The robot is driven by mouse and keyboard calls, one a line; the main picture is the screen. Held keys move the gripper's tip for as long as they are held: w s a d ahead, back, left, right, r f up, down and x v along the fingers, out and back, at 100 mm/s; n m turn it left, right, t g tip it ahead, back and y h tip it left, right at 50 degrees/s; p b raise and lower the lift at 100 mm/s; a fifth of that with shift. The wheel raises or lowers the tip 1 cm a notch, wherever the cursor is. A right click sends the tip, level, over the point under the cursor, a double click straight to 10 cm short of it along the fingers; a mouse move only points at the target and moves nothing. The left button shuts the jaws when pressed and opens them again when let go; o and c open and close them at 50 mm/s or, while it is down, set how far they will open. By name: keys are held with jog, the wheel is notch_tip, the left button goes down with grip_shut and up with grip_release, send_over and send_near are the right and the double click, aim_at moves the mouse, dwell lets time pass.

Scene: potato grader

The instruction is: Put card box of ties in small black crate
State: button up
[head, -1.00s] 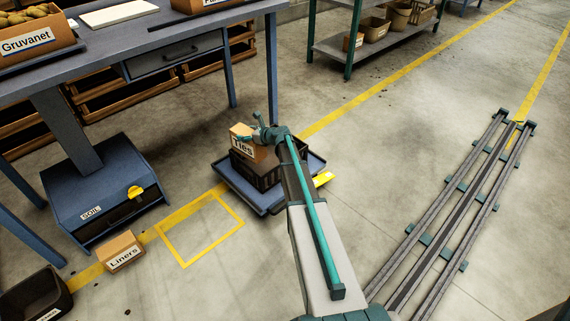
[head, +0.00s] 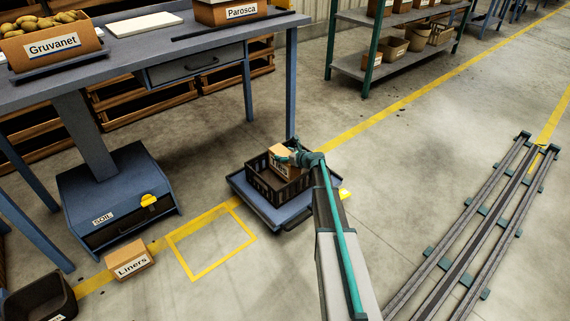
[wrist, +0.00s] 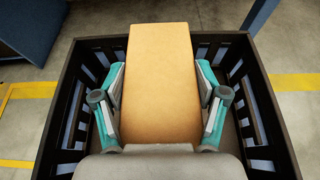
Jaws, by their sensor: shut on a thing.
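The card box of ties (head: 281,163) is a brown carton with a white label, partly covered by my wrist in the head view. In the wrist view the box (wrist: 161,75) stands between the walls of the small black crate (wrist: 284,128). My gripper (wrist: 161,108) is shut on the box, one pad against each side. In the head view my gripper (head: 300,157) is over the crate (head: 261,181). The crate stands on a blue low platform (head: 240,187). I cannot tell whether the box touches the crate floor.
A blue table (head: 120,60) stands to the left, with one leg (head: 291,85) close behind the crate. A Liners box (head: 129,262) and a SOIL bin (head: 118,205) are on the floor at left. A yellow-taped square (head: 210,242) is empty floor. Rails (head: 475,225) run at right.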

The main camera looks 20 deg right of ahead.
jog(key=shift+f+b, duration=0.65)
jog(key=shift+f, duration=1.25)
jog(key=shift+f, duration=0.15)
jog(key=o, duration=1.8)
jog(key=shift+r, duration=0.2)
jog(key=p+v, duration=0.3)
jog(key=v, duration=0.9)
jog(key=shift+p, duration=0.35)
